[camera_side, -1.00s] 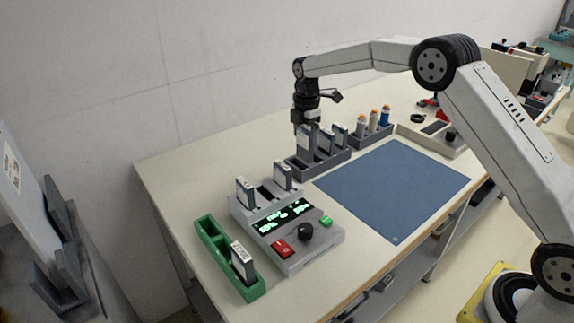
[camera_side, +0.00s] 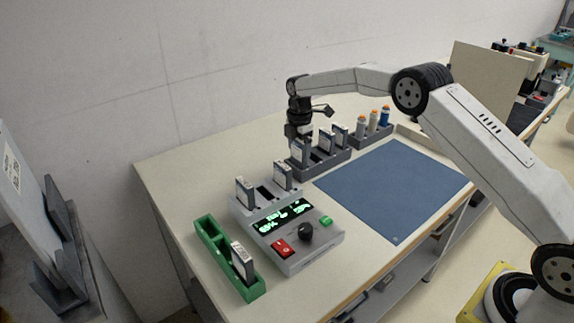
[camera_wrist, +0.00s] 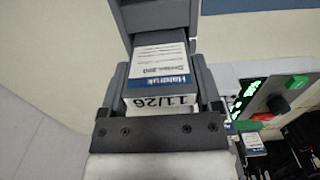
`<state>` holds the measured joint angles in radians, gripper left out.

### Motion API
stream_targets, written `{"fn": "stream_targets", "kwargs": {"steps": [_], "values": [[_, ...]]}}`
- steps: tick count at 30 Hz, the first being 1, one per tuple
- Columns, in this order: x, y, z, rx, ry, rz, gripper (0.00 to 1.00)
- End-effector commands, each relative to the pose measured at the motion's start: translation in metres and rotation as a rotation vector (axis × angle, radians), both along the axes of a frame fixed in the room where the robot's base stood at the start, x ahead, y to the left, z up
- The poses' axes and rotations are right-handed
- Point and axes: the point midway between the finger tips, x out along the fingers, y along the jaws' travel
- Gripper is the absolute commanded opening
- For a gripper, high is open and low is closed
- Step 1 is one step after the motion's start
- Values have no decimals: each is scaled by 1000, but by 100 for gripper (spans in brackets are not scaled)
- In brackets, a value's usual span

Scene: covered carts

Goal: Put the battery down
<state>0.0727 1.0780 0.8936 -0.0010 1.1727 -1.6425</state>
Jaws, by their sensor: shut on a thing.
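My gripper (camera_side: 301,142) is shut on a battery (camera_side: 303,154), a flat upright block with a white and blue label. In the wrist view the held battery (camera_wrist: 158,68) sits between the two fingers (camera_wrist: 160,88), with "11/26" on its end. It is at the left end of the dark grey rack (camera_side: 328,165), low at that slot. I cannot tell whether its bottom rests on the slot floor. Two more batteries (camera_side: 326,141) stand upright in the same rack, to the right.
The grey charger (camera_side: 315,247) with lit green displays holds two batteries. A green tray (camera_side: 255,291) at the front holds one battery. A rack of capped cylinders (camera_side: 373,124) stands behind. The blue mat (camera_side: 394,186) is bare.

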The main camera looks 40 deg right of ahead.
Motion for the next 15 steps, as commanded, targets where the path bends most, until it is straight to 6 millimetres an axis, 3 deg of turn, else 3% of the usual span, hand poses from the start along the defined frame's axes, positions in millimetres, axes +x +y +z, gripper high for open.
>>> {"fn": "stream_targets", "kwargs": {"steps": [15], "values": [[0,0,-10,-1,-2,0,13]]}}
